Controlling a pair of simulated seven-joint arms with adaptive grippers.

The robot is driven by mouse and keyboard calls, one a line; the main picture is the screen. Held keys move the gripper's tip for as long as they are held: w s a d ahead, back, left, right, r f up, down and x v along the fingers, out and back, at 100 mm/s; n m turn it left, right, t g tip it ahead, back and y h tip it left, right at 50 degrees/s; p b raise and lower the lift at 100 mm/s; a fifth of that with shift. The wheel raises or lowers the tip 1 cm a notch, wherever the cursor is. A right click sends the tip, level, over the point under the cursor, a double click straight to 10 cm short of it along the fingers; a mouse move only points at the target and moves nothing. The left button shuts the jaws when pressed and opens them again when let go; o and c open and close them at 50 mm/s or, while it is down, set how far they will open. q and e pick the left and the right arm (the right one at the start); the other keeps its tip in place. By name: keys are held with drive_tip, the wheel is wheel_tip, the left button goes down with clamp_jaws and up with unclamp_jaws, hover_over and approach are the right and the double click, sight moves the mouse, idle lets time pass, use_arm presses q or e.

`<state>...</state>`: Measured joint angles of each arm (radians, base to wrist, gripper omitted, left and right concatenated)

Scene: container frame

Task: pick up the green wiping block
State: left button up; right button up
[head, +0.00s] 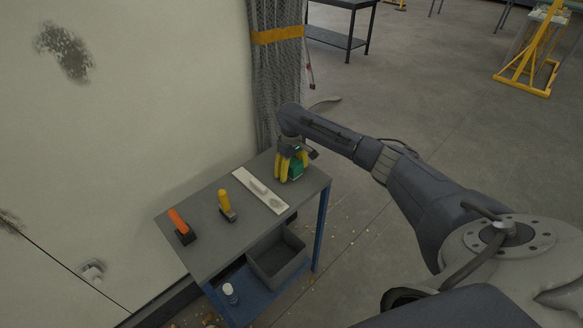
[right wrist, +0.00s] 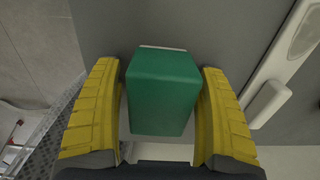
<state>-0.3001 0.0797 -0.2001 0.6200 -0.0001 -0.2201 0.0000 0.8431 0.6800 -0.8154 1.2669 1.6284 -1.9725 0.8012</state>
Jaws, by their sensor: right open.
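The green wiping block (head: 296,168) stands near the far right end of the small grey table (head: 227,243). In the right wrist view the green block (right wrist: 161,92) sits between the two yellow fingers of my right gripper (right wrist: 161,110). The fingers are open, one on each side of the block, with narrow gaps visible beside it. In the head view my right gripper (head: 290,164) reaches down over the block and partly hides it. My left gripper is not in view.
A white board with a handle (head: 262,190) lies left of the block. A yellow-handled tool (head: 227,205) and an orange-handled tool (head: 181,226) lie further left. A grey bin (head: 277,262) and a white can (head: 230,293) are below. A pale wall (head: 130,120) stands behind.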

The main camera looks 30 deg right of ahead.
sight(291, 161)
drive_tip(key=c, duration=1.3)
wheel_tip(291, 161, up, 20)
idle(0.3)
drive_tip(key=o, duration=0.5)
drive_tip(key=c, duration=0.5)
